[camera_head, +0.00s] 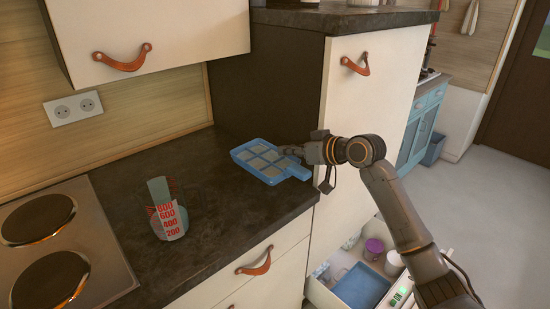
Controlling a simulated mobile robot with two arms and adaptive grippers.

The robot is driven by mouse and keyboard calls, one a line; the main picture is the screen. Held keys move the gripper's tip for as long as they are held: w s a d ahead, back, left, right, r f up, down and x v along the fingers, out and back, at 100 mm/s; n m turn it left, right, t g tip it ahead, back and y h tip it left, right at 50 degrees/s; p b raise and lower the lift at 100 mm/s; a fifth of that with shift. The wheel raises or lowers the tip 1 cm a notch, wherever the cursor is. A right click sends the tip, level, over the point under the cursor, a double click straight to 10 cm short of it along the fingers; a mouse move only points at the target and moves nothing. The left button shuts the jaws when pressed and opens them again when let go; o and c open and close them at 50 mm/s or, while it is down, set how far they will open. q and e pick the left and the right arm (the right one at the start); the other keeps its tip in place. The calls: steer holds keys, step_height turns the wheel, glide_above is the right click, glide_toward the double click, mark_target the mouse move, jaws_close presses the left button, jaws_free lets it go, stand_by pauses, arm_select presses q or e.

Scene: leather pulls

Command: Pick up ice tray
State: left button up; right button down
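The blue ice tray (247,160), with several pale square compartments and a handle tab at its right end, lies on the dark countertop (230,216) near the tall cabinet. My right gripper (287,151) reaches in from the right, with its fingers at the tray's right rim, just behind the handle tab. The fingers are small and dark here, so I cannot tell whether they are open or shut, or whether they touch the tray. My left gripper is not in view.
A clear measuring cup (168,216) with red numbers stands left of the tray. A stove with round hotplates (52,281) is at far left. An open drawer (322,292) holding cups and containers is below my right arm. Counter in front of the tray is clear.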

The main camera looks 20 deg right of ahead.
steer(key=s+d+r, duration=0.2)
steer(key=s+d, duration=0.1)
steer(key=d, duration=0.1)
steer(key=shift+s+d+r+b, duration=0.15)
steer(key=shift+d+r+b, duration=0.2)
steer(key=shift+b, duration=0.1)
